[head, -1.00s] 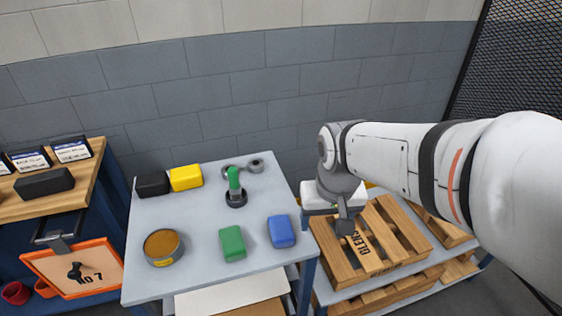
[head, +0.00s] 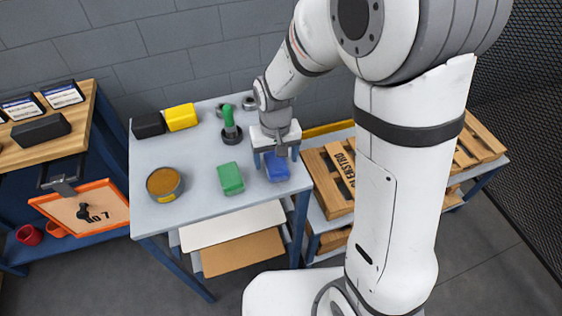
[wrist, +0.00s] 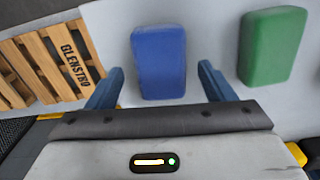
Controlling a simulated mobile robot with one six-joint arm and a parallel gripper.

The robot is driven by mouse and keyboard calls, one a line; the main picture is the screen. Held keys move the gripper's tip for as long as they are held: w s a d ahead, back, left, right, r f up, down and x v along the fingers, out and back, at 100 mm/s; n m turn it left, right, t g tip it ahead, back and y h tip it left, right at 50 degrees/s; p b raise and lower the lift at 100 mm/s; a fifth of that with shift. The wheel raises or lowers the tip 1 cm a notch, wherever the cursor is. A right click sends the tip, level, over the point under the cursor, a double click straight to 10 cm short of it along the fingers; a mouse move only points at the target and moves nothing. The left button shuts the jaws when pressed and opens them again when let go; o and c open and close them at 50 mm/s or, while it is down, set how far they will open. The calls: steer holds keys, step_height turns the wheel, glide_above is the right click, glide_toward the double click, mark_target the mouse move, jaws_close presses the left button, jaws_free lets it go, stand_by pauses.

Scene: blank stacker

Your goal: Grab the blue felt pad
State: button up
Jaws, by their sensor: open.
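The blue felt pad (head: 277,168) lies flat on the light grey table, near its right edge. In the wrist view the blue pad (wrist: 159,62) shows ahead of and between my two fingers. My gripper (head: 275,158) is open and empty, over the pad with a finger toward each side of it. In the wrist view my gripper (wrist: 160,82) has its fingers spread wider than the pad, with a gap on both sides. I cannot tell the exact height of the fingertips above the table.
A green pad (head: 230,178) lies just left of the blue one. A round tin (head: 164,184), a green-handled tool (head: 230,125), a yellow block (head: 181,117) and a black block (head: 148,124) share the table (head: 190,155). Wooden pallets (head: 328,180) stand to the right.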

steer(key=shift+f, duration=0.9)
steer(key=c, duration=1)
